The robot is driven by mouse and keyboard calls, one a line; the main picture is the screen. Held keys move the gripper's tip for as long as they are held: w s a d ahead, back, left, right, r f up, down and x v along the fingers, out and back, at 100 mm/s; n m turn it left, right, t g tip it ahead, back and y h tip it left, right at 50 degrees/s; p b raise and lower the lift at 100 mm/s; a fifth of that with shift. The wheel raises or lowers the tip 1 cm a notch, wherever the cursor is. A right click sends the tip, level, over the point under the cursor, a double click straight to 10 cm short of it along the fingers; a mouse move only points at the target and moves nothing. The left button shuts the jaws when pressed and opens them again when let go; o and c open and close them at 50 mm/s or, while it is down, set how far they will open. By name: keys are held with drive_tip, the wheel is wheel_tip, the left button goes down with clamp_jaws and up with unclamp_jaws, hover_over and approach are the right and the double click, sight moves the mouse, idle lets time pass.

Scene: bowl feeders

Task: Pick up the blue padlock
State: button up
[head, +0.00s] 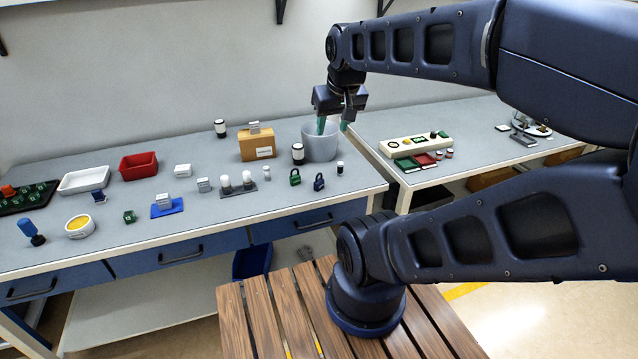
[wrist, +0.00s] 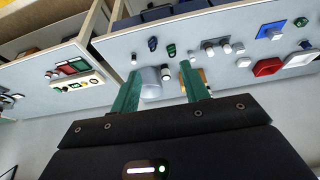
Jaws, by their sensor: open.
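The blue padlock (head: 319,183) stands on the grey bench near its front right edge; it also shows small in the wrist view (wrist: 153,44). A green padlock (head: 295,178) stands just left of it in the head view and shows in the wrist view (wrist: 171,50). My gripper (head: 335,126) is in the air over the grey bucket, behind and above the blue padlock and well apart from it. Its two green fingers (wrist: 160,72) are spread, with nothing held between them.
The grey bucket (head: 320,147) stands behind the padlocks. Black-and-white jars (head: 298,154) and (head: 340,168) stand near it. A dark tray with white knobs (head: 238,190) lies left of the padlocks. A second bench (head: 462,155) with a control panel (head: 415,144) is on the right.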

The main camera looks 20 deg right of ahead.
drive_tip(key=shift+w, duration=0.1)
drive_tip(key=n+g+h, duration=0.2)
drive_tip(key=n+h, duration=0.2)
drive_tip(key=n, duration=2)
hover_over(320, 180)
drive_tip(key=s+a, duration=0.3)
wheel_tip(320, 180, down, 25)
drive_tip(key=shift+w+x, duration=0.1)
drive_tip(key=shift+x, duration=1.2)
drive_tip(key=shift+w+x, duration=0.15)
drive_tip(key=shift+x, duration=1.15)
drive_tip(key=shift+w+a+x, duration=0.15)
drive_tip(key=shift+x, duration=1.1)
drive_tip(key=shift+w+a+x, duration=0.1)
drive_tip(key=shift+a+x, duration=0.05)
drive_tip(key=shift+x, duration=1.15)
clamp_jaws()
